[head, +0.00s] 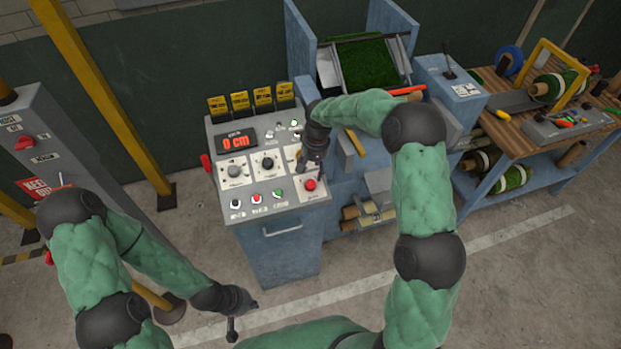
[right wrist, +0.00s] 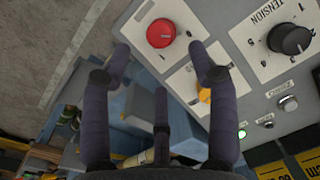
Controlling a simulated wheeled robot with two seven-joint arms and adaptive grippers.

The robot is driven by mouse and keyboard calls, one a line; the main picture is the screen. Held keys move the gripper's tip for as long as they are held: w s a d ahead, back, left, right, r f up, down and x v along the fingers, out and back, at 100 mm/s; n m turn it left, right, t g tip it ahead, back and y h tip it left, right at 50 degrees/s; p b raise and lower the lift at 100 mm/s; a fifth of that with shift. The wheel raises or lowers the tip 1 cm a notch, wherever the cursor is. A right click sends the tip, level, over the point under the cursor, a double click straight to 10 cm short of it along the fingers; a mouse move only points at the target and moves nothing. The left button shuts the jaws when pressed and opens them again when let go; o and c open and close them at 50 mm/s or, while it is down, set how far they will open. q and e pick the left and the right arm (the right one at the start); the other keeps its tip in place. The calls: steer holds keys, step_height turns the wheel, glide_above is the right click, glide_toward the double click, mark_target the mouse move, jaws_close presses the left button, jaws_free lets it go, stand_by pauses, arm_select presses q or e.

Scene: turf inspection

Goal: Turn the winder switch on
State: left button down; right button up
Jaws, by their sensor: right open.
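A grey control panel (head: 262,190) stands at the centre, with several knobs, buttons and lamps on its sloped top. No label that I can read says winder, so I cannot tell which control is the winder switch. In the right wrist view a yellow control (right wrist: 204,95) is partly hidden by a finger; beside it is a round red button (right wrist: 161,33), also in the head view (head: 310,185). My right gripper (head: 312,165) is open and empty over the panel's right edge; its fingers show in the right wrist view (right wrist: 160,65). My left gripper (head: 240,312) hangs low, away from the panel; its opening is unclear.
A black tension knob (right wrist: 290,38) and a lit green lamp (right wrist: 242,133) are on the panel. A display (head: 237,141) reads 0 cm. A blue machine with green turf (head: 368,62) stands right of the panel, and a grey cabinet (head: 40,145) on the left.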

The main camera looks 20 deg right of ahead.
mark_target(311, 183)
steer(key=f, duration=0.7)
steer(key=shift+w+a+f, duration=0.1)
steer(key=shift+a+f, duration=0.15)
steer(key=shift+f, duration=0.1)
steer(key=c, duration=1.1)
